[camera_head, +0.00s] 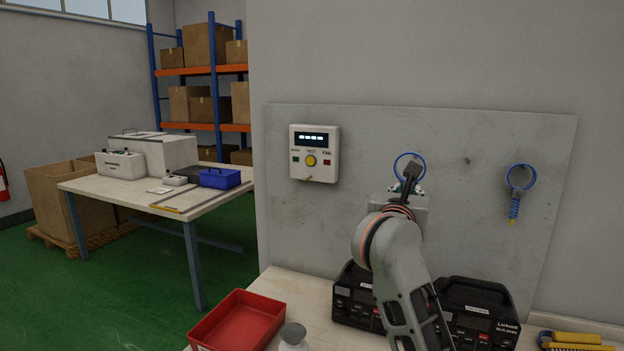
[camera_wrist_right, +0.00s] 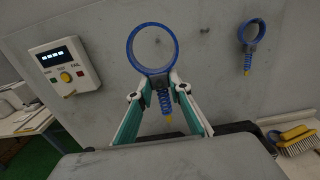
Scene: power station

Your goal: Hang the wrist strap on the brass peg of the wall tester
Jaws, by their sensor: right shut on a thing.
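The white wall tester (camera_head: 315,140) is on the grey wall panel, with a lit display and a yellow button. Its small brass peg (camera_head: 307,179) sticks out at the bottom edge; it also shows in the right wrist view (camera_wrist_right: 70,95). My right gripper (camera_wrist_right: 157,80) is shut on a blue wrist strap (camera_wrist_right: 130,46), below its ring. The ring stands upright above the fingertips, and the coiled cord with a yellow end hangs between the fingers. In the head view this strap (camera_head: 397,161) is right of the tester, well apart from the peg. My left gripper is not in view.
A second blue strap (camera_head: 520,187) hangs on the panel at the right. Black instrument cases (camera_head: 480,310), a red tray (camera_head: 240,320) and yellow brushes (camera_head: 575,340) are on the bench below. The panel between tester and held strap is clear.

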